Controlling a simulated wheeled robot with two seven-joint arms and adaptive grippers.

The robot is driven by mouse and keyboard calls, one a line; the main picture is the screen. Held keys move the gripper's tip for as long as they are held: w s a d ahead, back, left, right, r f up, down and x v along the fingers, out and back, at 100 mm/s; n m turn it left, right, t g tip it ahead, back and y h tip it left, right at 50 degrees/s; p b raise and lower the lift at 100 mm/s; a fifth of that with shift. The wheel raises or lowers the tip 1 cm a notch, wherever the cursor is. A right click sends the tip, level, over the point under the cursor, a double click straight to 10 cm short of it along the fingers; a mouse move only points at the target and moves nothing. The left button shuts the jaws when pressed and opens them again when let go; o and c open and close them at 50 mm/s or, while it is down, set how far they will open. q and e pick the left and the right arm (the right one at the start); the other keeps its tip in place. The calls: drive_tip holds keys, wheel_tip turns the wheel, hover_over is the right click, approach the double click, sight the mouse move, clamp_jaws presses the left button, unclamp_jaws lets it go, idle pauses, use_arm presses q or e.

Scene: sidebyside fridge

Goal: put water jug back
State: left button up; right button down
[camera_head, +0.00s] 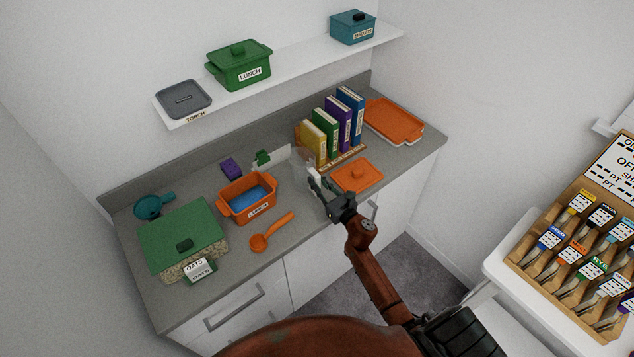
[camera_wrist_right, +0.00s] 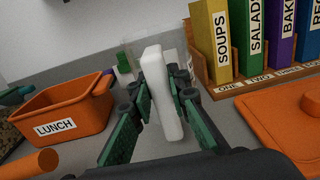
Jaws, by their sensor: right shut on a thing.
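My right gripper (camera_head: 319,186) reaches over the counter and is shut on the white handle of the water jug (camera_head: 314,175). In the right wrist view, the handle (camera_wrist_right: 160,98) stands upright between the two green-padded fingers of the gripper (camera_wrist_right: 158,92). The jug's body behind the handle is pale and see-through, so its outline is faint in both views. I cannot tell whether the jug's base touches the counter. My left gripper is not in view.
On the counter (camera_head: 290,222), an orange LUNCH bin (camera_head: 233,211) stands left of the gripper. Upright books (camera_head: 335,125) stand behind it, and an orange lid (camera_head: 357,174) lies to its right. An orange scoop (camera_head: 270,232) lies near the front edge. A shelf (camera_head: 300,60) runs above.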

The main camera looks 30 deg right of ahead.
drive_tip(key=c, duration=1.8)
unclamp_jaws()
drive_tip(key=shift+c, duration=0.2)
